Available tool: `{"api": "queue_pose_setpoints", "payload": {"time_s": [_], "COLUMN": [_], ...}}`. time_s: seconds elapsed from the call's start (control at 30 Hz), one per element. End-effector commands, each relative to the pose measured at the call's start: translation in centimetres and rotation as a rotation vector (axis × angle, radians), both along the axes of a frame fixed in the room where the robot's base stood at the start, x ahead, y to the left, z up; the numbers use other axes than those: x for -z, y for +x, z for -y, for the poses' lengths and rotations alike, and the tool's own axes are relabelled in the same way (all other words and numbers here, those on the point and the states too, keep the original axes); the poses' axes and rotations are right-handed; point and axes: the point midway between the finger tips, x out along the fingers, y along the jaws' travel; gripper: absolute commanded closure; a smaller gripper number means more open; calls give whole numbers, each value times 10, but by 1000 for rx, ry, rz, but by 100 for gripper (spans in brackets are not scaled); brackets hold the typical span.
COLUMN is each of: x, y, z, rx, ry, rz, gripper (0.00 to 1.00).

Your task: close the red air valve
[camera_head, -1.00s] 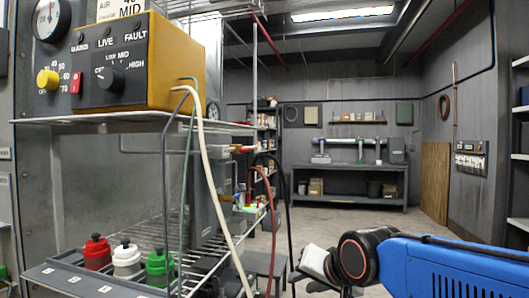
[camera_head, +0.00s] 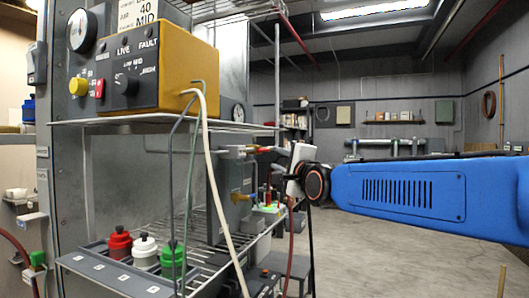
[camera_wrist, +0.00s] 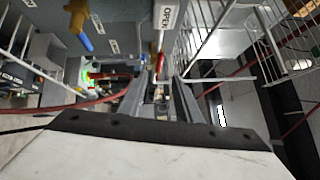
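The red air valve handle (camera_wrist: 159,66) shows in the wrist view as a short red lever beside an "OPEN" label (camera_wrist: 167,14). It lies just beyond and between the fingertips of my gripper (camera_wrist: 161,88). The two grey fingers stand apart, with no clear contact on the handle. In the head view the red handle (camera_head: 265,150) sits at the end of a grey pipe below the upper shelf, left of my white wrist. My fingers are small and partly hidden there, so the exact gap is unclear.
A yellow control box (camera_head: 170,65) stands on the upper shelf. A pale hose (camera_head: 208,165) hangs in front of the rack. Red, white and green bottles (camera_head: 145,250) stand on the lower shelf. A brass fitting with a blue lever (camera_wrist: 78,22) is nearby. The floor right is clear.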

Motion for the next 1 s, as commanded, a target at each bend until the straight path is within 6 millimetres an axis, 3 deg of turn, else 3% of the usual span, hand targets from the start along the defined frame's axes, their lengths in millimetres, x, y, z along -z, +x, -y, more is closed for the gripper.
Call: {"api": "queue_pose_setpoints", "payload": {"time_s": [0.7, 1.0], "x": [-15, -19], "y": [103, 131], "z": [-46, -59], "rx": [1, 1], "ry": [-2, -3], "rz": [0, -1], "gripper": [69, 69]}}
